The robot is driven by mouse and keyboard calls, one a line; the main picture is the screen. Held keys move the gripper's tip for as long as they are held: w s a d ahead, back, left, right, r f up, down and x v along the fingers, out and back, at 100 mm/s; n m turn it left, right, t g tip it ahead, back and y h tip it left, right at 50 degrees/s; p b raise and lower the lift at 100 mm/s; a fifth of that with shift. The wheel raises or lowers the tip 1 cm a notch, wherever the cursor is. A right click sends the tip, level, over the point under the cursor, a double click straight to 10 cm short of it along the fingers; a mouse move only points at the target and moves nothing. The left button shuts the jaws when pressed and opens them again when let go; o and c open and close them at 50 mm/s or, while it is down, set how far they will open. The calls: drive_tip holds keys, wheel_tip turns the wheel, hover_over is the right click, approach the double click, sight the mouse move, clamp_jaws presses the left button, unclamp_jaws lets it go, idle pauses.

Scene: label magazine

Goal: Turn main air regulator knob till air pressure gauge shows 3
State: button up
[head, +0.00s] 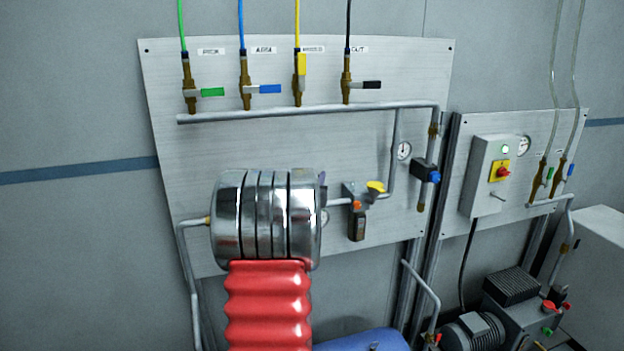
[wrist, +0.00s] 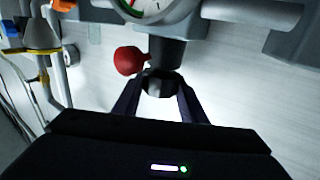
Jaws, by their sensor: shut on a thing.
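In the wrist view the dark main air regulator knob (wrist: 166,54) stands below the pressure gauge (wrist: 148,9), and my gripper (wrist: 160,82) is shut on its end with a dark finger on each side. The gauge is cut off by the top edge; part of its white face shows with red and green marks, and its reading cannot be made out. In the head view my arm's silver and red links hide the regulator knob and my gripper. A pale gauge (head: 323,216) shows only in part at the right edge of my arm.
A red ball-shaped part (wrist: 130,61) sits close beside the left finger. A yellow handle (head: 376,187), a dark filter unit (head: 357,222), pipes and another gauge (head: 404,150) are on the panel right of my arm. Four coloured-hose valves line the top.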

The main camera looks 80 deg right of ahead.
drive_tip(key=shift+n+t+y, duration=0.4)
drive_tip(key=shift+n+t, duration=1.1)
drive_tip(key=shift+t, duration=0.8)
drive_tip(key=shift+n+t+y, duration=0.7)
drive_tip(key=shift+n+t, duration=0.3)
drive_tip(key=shift+t, duration=0.4)
drive_tip(key=shift+n+t+y, duration=0.7)
drive_tip(key=shift+n+t, duration=0.3)
drive_tip(key=shift+t, duration=0.4)
drive_tip(key=shift+n+t+y, duration=2.2)
drive_tip(key=shift+t+y, duration=0.1)
drive_tip(key=shift+y, duration=0.3)
drive_tip(key=shift+n+t+y, duration=0.9)
drive_tip(key=shift+n+y, duration=0.4)
drive_tip(key=shift+y, duration=0.5)
drive_tip(key=shift+n+y, duration=0.3)
drive_tip(key=shift+y, duration=0.2)
drive_tip(key=o, duration=1.1)
drive_tip(key=shift+c, duration=0.2)
drive_tip(key=shift+r, duration=0.1)
wheel_tip(320, 180, up, 10)
drive_tip(key=shift+f, duration=0.1)
